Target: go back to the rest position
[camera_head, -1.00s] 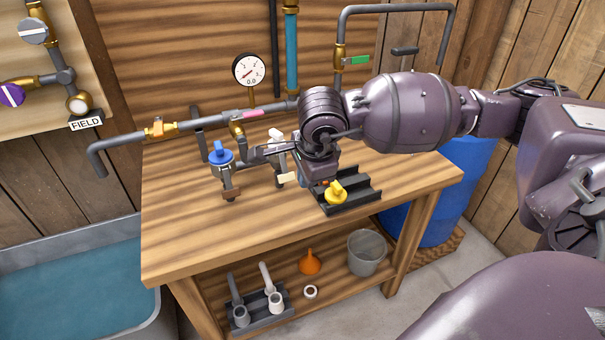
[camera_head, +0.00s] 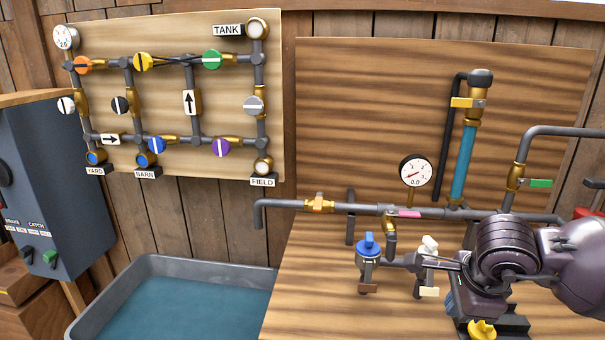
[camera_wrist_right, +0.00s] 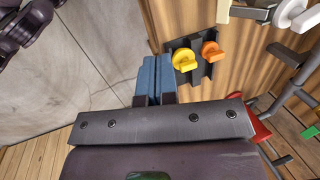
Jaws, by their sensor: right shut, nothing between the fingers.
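My right arm comes in from the right in the head view. The yellow handle also shows at the lower edge of the head view (camera_head: 482,330). My left gripper is not in view.
Pipework with a blue valve (camera_head: 367,247), a white-handled valve (camera_head: 429,245) and a gauge (camera_head: 416,171) stands close left of my right arm. A green-handled valve (camera_head: 540,183) is behind it. A water trough (camera_head: 170,262), a valve board (camera_head: 180,110) and a control box (camera_head: 50,190) are left.

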